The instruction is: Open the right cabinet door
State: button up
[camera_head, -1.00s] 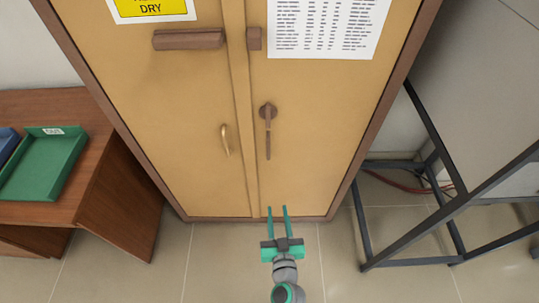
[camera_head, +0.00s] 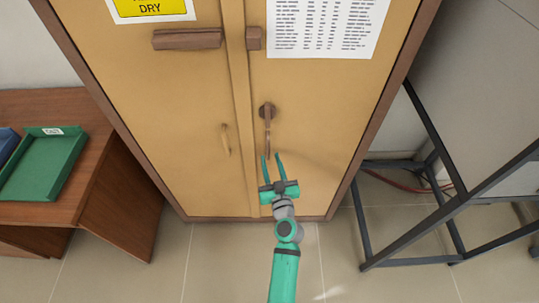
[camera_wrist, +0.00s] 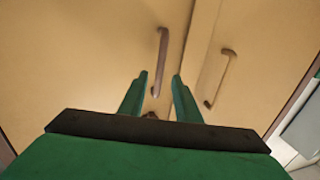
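The right cabinet door (camera_head: 325,120) is tan and looks closed against the left door (camera_head: 170,110). In the wrist view, the handle (camera_wrist: 162,50) lies in line with the gap between my fingers (camera_wrist: 160,76). I cannot tell whether they touch it.
The left door has a curved handle (camera_head: 225,139). A wooden desk (camera_head: 92,180) with a green tray (camera_head: 45,165) stands at the left. A dark metal frame stand (camera_head: 405,262) is close on the right. The tiled floor before the cabinet is clear.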

aim_at(268, 151)
jog(key=shift+w+a, duration=0.15)
jog(key=shift+w, duration=0.7)
jog(key=shift+w+a, duration=0.15)
jog(key=shift+w, duration=0.7)
grip_shut()
jog(key=shift+s, duration=0.1)
